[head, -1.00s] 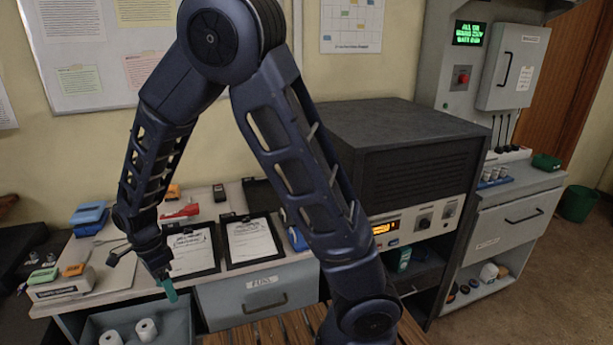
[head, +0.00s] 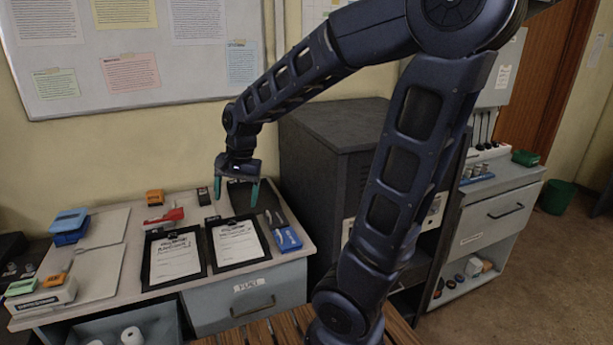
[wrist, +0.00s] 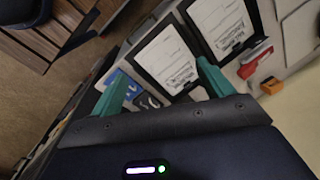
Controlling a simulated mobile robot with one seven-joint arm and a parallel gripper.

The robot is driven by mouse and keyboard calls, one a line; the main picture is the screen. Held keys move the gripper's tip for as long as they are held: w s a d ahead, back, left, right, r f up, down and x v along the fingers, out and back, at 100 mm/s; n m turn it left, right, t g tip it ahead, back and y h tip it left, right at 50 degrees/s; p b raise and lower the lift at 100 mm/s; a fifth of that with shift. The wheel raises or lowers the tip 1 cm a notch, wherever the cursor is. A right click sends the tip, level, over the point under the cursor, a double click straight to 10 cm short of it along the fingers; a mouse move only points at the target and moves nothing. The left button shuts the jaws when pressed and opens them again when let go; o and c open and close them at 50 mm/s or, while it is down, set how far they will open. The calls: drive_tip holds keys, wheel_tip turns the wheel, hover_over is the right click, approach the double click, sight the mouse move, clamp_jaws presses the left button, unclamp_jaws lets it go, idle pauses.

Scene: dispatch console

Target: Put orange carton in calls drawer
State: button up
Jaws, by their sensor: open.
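A small orange block that may be the orange carton (head: 155,197) stands at the back of the counter, behind a red stapler-like thing. In the wrist view it shows at the right (wrist: 271,87). Another small orange thing (head: 54,280) sits on a white box at the counter's left end. My gripper (head: 238,187) is open and empty, above the back right of the counter, to the right of both orange things. Its teal fingers also show in the wrist view (wrist: 162,70). A closed grey drawer (head: 215,310) is under the counter; its label is too small to read surely.
Two black clipboards (head: 148,274) (head: 214,258) lie mid-counter. A blue thing (head: 288,239) lies at the right end, beside a tall dark cabinet (head: 312,160). Blue boxes (head: 70,226) stand at left. White rolls (head: 131,336) lie in a grey bin below. Another drawer (head: 495,225) is at right.

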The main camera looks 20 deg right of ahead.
drive_tip(key=s+d+r+n+t+h, duration=0.1)
drive_tip(key=s+d+r+n+t, duration=0.1)
drive_tip(key=d, duration=0.6)
drive_tip(key=s+d+r+n+t+h, duration=0.1)
drive_tip(key=s+d+r+n+t, duration=0.1)
drive_tip(key=s+d, duration=0.5)
wheel_tip(320, 180, up, 2)
drive_tip(key=shift+d+r+n, duration=0.2)
drive_tip(key=shift+d+n, duration=0.5)
drive_tip(key=shift+d, duration=0.2)
